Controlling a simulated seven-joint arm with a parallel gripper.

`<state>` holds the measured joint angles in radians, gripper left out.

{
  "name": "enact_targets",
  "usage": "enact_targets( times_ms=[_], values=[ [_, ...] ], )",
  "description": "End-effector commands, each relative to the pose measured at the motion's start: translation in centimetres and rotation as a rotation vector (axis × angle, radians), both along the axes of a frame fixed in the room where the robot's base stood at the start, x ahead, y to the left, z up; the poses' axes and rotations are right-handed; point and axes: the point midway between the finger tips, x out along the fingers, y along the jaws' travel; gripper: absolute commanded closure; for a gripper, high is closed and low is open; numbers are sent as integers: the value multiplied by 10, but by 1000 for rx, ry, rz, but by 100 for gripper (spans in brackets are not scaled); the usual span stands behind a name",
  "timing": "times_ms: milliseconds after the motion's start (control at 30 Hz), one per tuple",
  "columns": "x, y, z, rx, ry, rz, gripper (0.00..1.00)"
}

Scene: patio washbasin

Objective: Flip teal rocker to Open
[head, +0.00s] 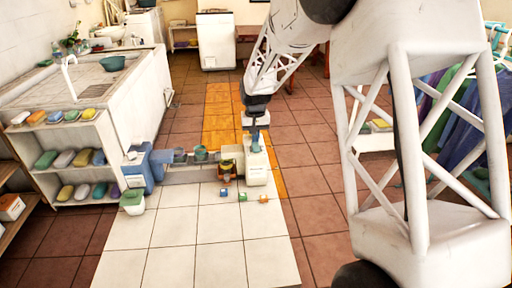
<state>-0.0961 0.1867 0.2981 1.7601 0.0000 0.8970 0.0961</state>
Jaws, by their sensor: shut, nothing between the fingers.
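A small teal piece (255,144), which looks like the teal rocker, shows at the top of a white box-shaped unit (257,174) in the middle of the picture. My gripper (255,127) points down right above it, with its fingers shut and empty. The fingertips overlap the teal piece in this view, so I cannot tell whether they touch it. The rocker is too small to read its tilt or any Open marking.
Left of the unit, a grey shelf (183,173) holds small cups and joins a blue device (140,168). The washbasin counter (90,85) is at left. The pale floor in front is mostly clear.

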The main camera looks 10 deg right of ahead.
Motion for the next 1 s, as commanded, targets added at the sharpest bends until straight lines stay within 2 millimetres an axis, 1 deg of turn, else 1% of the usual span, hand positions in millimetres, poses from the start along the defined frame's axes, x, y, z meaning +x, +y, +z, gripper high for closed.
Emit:
enact_targets(
  times_ms=[1000],
  values=[
    [0, 0, -11, 0, 0, 0, 100]
  ],
)
